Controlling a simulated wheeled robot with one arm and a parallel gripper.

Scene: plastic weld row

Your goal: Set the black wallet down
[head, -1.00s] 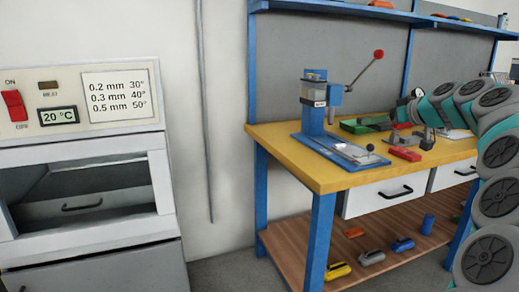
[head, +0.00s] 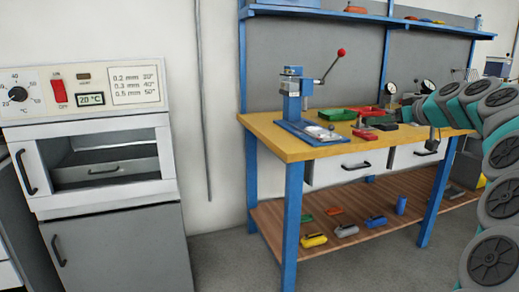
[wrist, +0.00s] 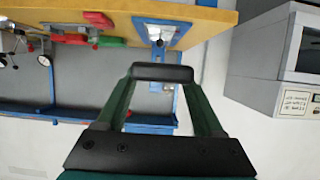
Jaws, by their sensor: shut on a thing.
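The black wallet (wrist: 162,72) shows in the wrist view as a dark bar across the tips of the two green fingers. My gripper (wrist: 162,82) is shut on it. In the wrist view the wallet appears in front of the workbench, with a gap or contact below it not readable. In the head view my arm reaches in from the right over the yellow workbench top (head: 268,130). There a small black shape (head: 383,126) shows beside a red block; I cannot tell whether it is the held wallet.
A blue lever press (head: 292,105) stands on the bench's left part. A green tray (head: 337,114) and red items (head: 365,134) lie right of it. The lower shelf (head: 330,250) holds several small tools. A grey oven (head: 110,190) stands at the left; floor between is clear.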

